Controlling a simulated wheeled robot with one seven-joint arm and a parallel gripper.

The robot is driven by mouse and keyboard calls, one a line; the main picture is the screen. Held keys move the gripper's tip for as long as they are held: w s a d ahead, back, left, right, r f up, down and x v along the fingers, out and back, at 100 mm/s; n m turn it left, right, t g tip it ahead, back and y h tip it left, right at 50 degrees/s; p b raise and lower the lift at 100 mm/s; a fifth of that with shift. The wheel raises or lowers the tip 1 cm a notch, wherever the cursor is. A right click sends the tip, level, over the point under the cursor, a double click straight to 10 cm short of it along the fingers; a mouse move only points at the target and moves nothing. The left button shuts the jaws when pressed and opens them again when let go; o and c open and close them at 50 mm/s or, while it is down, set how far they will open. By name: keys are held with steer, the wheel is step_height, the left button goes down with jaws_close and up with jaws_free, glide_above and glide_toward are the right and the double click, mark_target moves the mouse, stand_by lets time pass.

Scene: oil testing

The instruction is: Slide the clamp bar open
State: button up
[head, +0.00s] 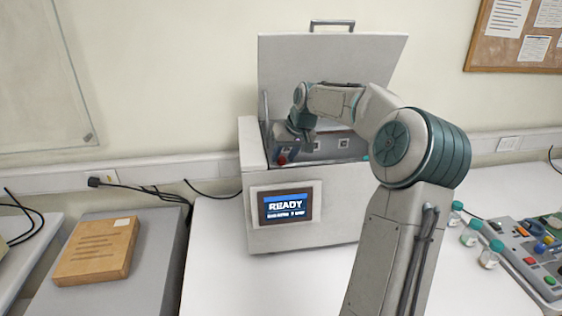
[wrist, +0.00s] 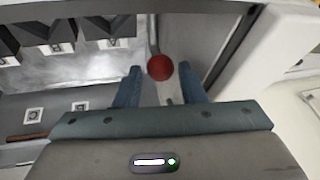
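The clamp bar shows in the wrist view as a thin grey rod (wrist: 152,32) that ends in a round red knob (wrist: 160,67). The red knob also shows in the head view (head: 282,159), low at the left inside the open machine. My gripper (wrist: 160,80) is open, with one blue-grey finger on each side of the knob. A small gap shows between the knob and each finger, so it does not look gripped. In the head view my gripper (head: 296,140) reaches down into the machine, and my wrist hides part of the inside.
The white machine (head: 338,217) has its lid (head: 330,60) raised behind my arm, and its screen (head: 286,207) reads READY. Its side wall (wrist: 275,60) is close at the right in the wrist view. Small jars (head: 470,233) and a control box (head: 540,262) stand at the right.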

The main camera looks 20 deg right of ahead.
steer(key=shift+x, duration=1.65)
